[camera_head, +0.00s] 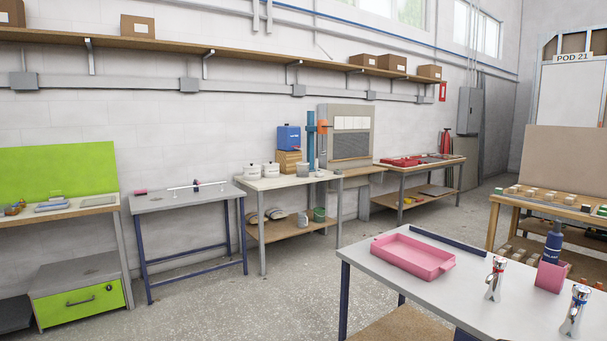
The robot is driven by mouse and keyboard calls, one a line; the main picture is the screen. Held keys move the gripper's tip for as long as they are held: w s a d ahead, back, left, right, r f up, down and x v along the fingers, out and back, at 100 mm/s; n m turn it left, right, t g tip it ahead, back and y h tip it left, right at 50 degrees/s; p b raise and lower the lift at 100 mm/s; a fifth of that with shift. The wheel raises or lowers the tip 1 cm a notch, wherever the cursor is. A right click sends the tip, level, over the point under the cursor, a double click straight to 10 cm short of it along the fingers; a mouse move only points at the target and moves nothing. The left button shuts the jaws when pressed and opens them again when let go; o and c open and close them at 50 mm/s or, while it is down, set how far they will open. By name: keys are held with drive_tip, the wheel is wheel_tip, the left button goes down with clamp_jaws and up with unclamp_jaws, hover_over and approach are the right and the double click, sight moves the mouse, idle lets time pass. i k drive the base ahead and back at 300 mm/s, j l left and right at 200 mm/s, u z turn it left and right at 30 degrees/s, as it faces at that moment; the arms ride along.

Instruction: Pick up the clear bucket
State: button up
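My gripper is not in view. A small pale grey, see-through-looking bucket (302,170) stands upright on the white-topped table (262,184) against the back wall, right of two white lidded pots. A second small greyish container (302,219) stands on that table's lower shelf (285,232), beside a green bucket (319,214). At this size I cannot tell for certain which greyish one is the clear bucket.
A grey table with a pink tray (412,257), a pink cup (551,276) and two chrome taps fills the right foreground. A grey bench (187,196) stands left of the white-topped table. Speckled floor (240,305) is free between them.

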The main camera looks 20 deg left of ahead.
sight(302, 168)
drive_tip(key=i+j+u, duration=1.35)
drive_tip(key=i+u, duration=0.45)
drive_tip(key=i, duration=0.15)
drive_tip(key=i+z, duration=0.35)
drive_tip(key=i, duration=0.25)
drive_tip(key=i+z, duration=0.3)
drive_tip(key=i, duration=0.35)
drive_tip(key=i+j+z, duration=0.35)
drive_tip(key=i, duration=0.25)
drive_tip(key=i+l+z, duration=0.35)
drive_tip(key=i, duration=0.4)
drive_tip(key=i+z, duration=0.4)
drive_tip(key=i, duration=0.3)
drive_tip(key=i+j+z, duration=0.15)
drive_tip(key=i+z, duration=0.2)
drive_tip(key=i, duration=0.4)
